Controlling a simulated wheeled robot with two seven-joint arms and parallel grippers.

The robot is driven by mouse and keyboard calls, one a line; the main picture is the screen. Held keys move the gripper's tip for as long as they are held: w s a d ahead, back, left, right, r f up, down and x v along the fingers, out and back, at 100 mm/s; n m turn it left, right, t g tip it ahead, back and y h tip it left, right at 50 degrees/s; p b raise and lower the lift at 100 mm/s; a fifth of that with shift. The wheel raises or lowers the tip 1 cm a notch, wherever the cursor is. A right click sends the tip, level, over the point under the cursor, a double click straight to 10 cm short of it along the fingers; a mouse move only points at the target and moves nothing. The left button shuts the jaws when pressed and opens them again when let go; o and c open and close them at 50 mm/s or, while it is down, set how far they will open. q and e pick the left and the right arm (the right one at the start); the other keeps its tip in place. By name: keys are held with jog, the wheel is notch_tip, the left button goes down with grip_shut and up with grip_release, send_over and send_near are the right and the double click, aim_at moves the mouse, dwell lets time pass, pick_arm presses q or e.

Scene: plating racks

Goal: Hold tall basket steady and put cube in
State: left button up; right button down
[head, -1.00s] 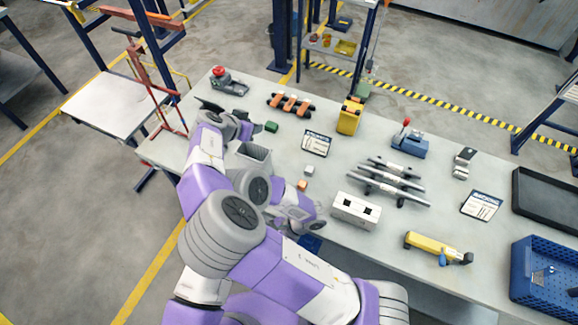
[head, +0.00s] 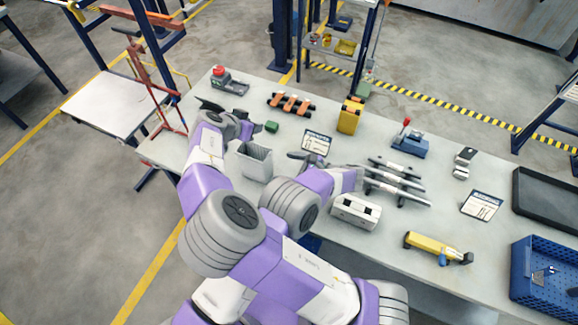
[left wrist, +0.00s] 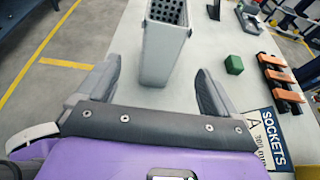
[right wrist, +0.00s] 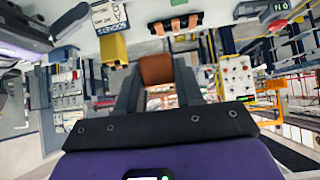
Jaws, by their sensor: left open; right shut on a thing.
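The tall grey basket (head: 256,162) stands upright on the table. In the left wrist view the basket (left wrist: 165,50) is ahead, between the lines of the fingers, with a perforated inside. My left gripper (head: 228,112) is open and empty beside it; whether a finger touches it I cannot tell. My right gripper (head: 306,158) is to the right of the basket, apart from it. In the right wrist view my right gripper (right wrist: 157,78) is shut on an orange-brown cube (right wrist: 156,68). The cube cannot be made out in the head view.
A small green block (head: 271,127) lies behind the basket. A sign card (head: 317,143) lies close behind my right gripper. A white box with dark holes (head: 356,211) and grey rods (head: 398,183) are to the right.

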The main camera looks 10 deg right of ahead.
aim_at(256, 163)
pick_arm(q)
jog(key=x, duration=1.2)
jog(key=shift+w+d+r, duration=0.1)
jog(key=c, duration=1.2)
